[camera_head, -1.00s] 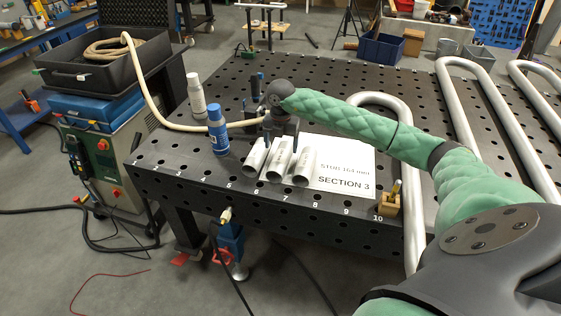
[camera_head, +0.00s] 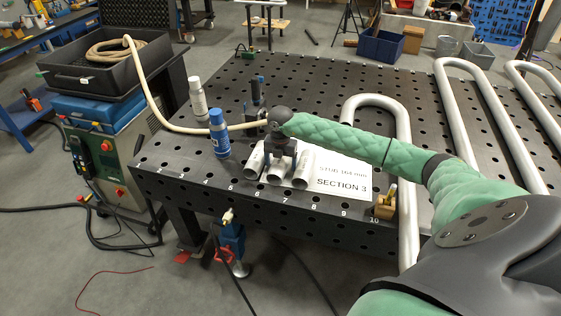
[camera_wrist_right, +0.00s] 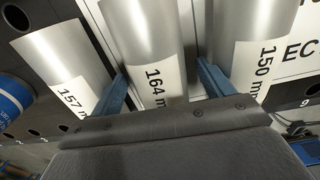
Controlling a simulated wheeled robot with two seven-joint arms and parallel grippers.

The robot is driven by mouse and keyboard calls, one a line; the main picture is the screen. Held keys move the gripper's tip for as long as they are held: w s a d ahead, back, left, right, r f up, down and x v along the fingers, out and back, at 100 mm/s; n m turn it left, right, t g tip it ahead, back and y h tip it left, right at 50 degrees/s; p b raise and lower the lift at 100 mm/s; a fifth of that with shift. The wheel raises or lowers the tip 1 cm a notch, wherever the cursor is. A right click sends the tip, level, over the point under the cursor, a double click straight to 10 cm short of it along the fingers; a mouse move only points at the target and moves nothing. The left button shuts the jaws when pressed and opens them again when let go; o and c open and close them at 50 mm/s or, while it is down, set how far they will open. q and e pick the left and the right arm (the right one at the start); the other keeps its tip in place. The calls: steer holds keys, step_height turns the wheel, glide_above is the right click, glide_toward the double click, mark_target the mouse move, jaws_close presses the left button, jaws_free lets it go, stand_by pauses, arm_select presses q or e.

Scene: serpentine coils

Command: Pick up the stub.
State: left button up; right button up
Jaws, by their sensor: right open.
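In the right wrist view the middle stub (camera_wrist_right: 142,35) is labelled 164 mm, the left stub (camera_wrist_right: 62,52) 157 mm and the right stub (camera_wrist_right: 252,30) 150 mm. My right gripper (camera_head: 279,158) is over the middle stub. In the wrist view its two blue fingers are apart, one on each side of the 164 mm stub; whether they touch it I cannot tell. My left gripper is not in view.
A blue bottle (camera_head: 219,134) and a white-grey bottle (camera_head: 198,98) stand left of the stubs on the perforated table (camera_head: 330,75). A brass-coloured block (camera_head: 384,207) sits at the front edge. Bent pipes (camera_head: 403,135) lie to the right.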

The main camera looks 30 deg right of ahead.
steer(key=shift+f, duration=0.2)
steer(key=shift+c, duration=0.2)
steer(key=c, duration=1.4)
steer(key=shift+o, duration=0.2)
steer(key=shift+r, duration=0.15)
